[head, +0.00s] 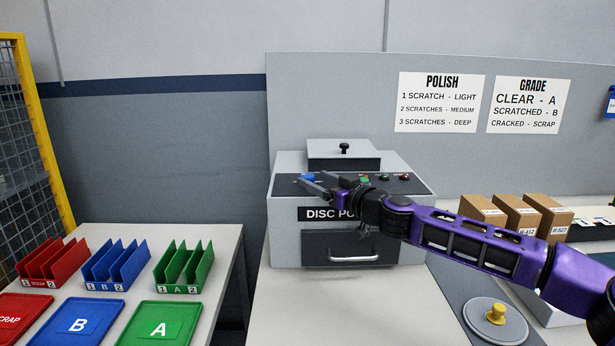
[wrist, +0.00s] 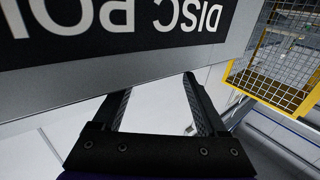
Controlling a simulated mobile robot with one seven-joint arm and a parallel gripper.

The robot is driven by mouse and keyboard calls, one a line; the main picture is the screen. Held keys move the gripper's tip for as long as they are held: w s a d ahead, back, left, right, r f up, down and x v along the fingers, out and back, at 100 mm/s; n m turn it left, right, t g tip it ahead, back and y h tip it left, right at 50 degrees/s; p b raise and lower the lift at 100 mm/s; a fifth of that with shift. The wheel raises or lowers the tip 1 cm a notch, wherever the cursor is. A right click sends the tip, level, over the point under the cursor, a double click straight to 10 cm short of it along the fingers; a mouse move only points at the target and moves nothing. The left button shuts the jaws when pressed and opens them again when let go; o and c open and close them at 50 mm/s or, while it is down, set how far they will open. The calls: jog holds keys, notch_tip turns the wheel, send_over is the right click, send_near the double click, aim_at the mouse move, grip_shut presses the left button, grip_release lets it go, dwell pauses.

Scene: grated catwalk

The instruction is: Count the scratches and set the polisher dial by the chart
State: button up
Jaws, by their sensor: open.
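The disc polisher (head: 290,222) is a grey box on the bench, with a dark sloped control panel, a lidded top and a front drawer. Its label (wrist: 150,28) shows upside down in the wrist view. A blue knob (head: 307,176), possibly the dial, is at the panel's left, partly behind my fingers; its setting cannot be read. My gripper (head: 312,185) is open and empty in front of the panel's left part; I cannot tell if it touches. It also shows in the wrist view (wrist: 155,88). The POLISH chart (head: 438,102) reads 1 scratch light, 2 medium, 3 deep. No scratched disc is visible.
A GRADE chart (head: 529,105) hangs beside it. Red, blue and green racks (head: 182,268) and trays (head: 158,325) fill the left table. A round grey plate with a yellow knob (head: 496,313) and cardboard boxes (head: 547,217) are at right. Bench front is clear.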

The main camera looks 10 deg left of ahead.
aim_at(312, 178)
jog(key=shift+x, duration=2.05)
jog(key=shift+c, duration=0.2)
grip_shut()
